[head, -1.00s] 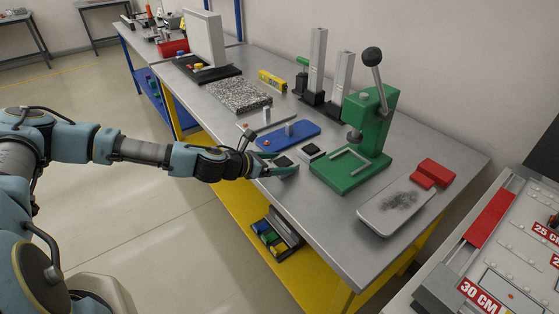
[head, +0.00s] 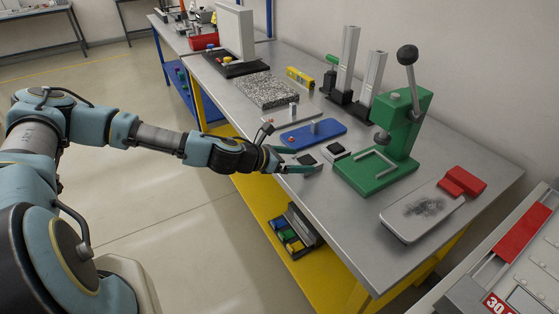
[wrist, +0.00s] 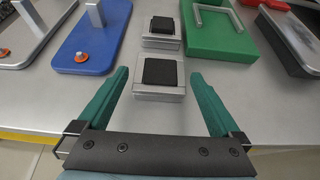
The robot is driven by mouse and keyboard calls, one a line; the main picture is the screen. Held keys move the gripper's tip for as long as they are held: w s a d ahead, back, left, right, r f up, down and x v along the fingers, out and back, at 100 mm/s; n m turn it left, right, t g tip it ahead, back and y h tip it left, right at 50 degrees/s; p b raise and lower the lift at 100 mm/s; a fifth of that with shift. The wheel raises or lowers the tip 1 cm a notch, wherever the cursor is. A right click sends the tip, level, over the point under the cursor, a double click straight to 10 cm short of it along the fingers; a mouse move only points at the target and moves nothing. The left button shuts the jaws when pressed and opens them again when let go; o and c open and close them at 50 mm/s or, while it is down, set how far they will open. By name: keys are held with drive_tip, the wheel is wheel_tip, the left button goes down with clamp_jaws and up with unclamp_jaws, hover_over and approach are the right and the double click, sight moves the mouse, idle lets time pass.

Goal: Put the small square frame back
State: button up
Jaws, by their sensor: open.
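Two small square pieces, each with a silver rim and a black top, are on the grey bench. The nearer one (wrist: 159,78) lies between the fingers of my gripper (wrist: 160,73), with gaps on both sides; it also shows in the head view (head: 307,159). I cannot tell which one is the small square frame. My gripper, also in the head view (head: 304,161), is open and empty, low over the bench's front edge.
A blue plate (wrist: 92,36) with a post and orange knob is on the left. The press has a silver U-shaped bar (wrist: 216,18) on its base. A grey tray (head: 420,212) and red blocks (head: 466,181) are farther right. Tall posts stand behind.

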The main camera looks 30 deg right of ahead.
drive_tip(key=b+v, duration=0.2)
drive_tip(key=v, duration=0.7)
drive_tip(key=shift+a, duration=0.25)
drive_tip(key=shift+r, duration=0.15)
drive_tip(key=w+a+f+m+y, duration=0.2)
drive_tip(key=a+m+y, duration=0.3)
drive_tip(key=a, duration=0.5)
drive_tip(key=w+a+f+m+y, duration=0.15)
drive_tip(key=a+m+y, duration=0.35)
drive_tip(key=a, duration=0.5)
drive_tip(key=a+r+m+t+y, duration=0.2)
drive_tip(key=a+r+m, duration=0.6)
drive_tip(key=a+r, duration=0.6)
drive_tip(key=a, duration=0.3)
drive_tip(key=shift+a+r+m+y, duration=0.25)
drive_tip(key=shift+r+m+y, duration=0.05)
drive_tip(key=shift+r, duration=0.1)
